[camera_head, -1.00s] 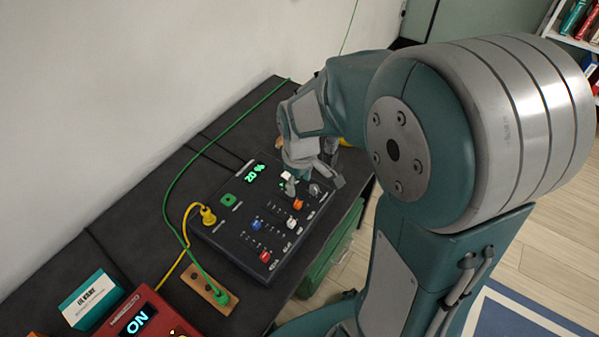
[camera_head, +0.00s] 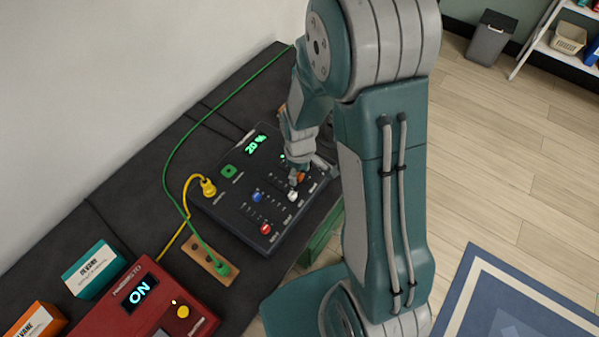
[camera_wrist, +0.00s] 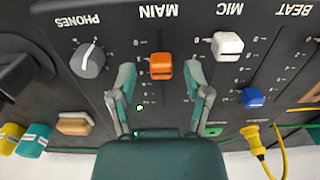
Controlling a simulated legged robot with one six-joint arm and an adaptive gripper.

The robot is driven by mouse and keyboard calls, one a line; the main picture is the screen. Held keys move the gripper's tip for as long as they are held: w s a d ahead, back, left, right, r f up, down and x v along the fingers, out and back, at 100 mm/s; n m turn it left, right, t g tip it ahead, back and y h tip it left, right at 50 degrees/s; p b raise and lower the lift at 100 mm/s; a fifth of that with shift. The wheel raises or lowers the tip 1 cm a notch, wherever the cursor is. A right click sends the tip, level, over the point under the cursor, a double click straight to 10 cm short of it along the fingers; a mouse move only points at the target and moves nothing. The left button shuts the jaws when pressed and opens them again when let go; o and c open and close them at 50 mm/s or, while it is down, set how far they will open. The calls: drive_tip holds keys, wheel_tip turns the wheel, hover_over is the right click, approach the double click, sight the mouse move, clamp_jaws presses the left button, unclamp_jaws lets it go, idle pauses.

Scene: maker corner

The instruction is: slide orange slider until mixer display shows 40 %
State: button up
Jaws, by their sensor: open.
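The black mixer (camera_head: 232,203) lies on the dark bench, and its green display (camera_head: 256,144) reads 20 %. The orange slider (camera_head: 300,177) is partly hidden by my gripper in the head view. My gripper (camera_wrist: 160,77) is open, with one teal fingertip on each side of the orange slider. Small gaps show between it and both fingertips. Most of the display is hidden behind my gripper in the wrist view.
A white MIC slider (camera_wrist: 227,45) is close beside one finger, with a blue BEAT slider (camera_wrist: 253,97) beyond. A grey PHONES knob (camera_wrist: 87,60) is on the other side. A yellow cable (camera_head: 190,192) and green cable (camera_head: 168,185) run left of the mixer. A red box (camera_head: 150,305) stands nearby.

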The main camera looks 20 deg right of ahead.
drive_tip(key=shift+a+f, duration=0.1)
drive_tip(key=shift+f, duration=0.25)
clamp_jaws()
drive_tip(key=shift+w+a, duration=0.5)
drive_tip(key=shift+w, duration=0.2)
unclamp_jaws()
wheel_tip(320, 180, up, 12)
drive_tip(key=shift+w, duration=0.1)
idle(0.4)
